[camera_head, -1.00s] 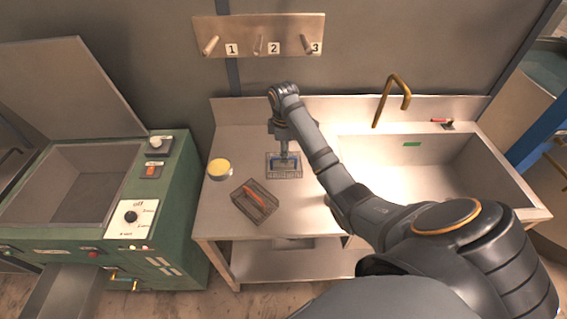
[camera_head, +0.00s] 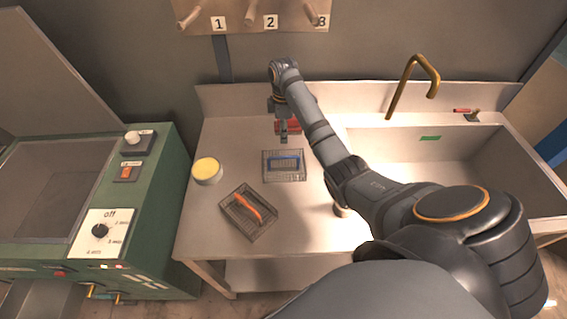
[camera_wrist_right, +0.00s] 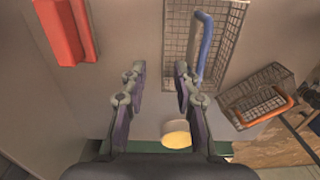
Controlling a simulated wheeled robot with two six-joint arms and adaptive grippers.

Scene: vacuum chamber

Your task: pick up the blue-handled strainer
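The blue-handled strainer (camera_head: 284,175) is a wire mesh basket with a blue bar handle. It lies on the metal worktop in the head view. It also shows at the top right of the wrist view (camera_wrist_right: 203,45). My right gripper (camera_head: 283,138) is just behind the strainer in the head view, on the side towards the back wall, and apart from its handle. In the wrist view the right gripper (camera_wrist_right: 160,85) has its fingers spread with nothing between them. The strainer's handle is beyond the right-hand finger there. My left gripper is not in view.
An orange-handled strainer (camera_head: 246,213) lies in front, a yellow-topped round container (camera_head: 207,170) at left. A red object (camera_head: 293,127) is right behind the gripper. The sink (camera_head: 430,165) with a brass tap (camera_head: 405,85) is at right, a green machine (camera_head: 110,215) at left.

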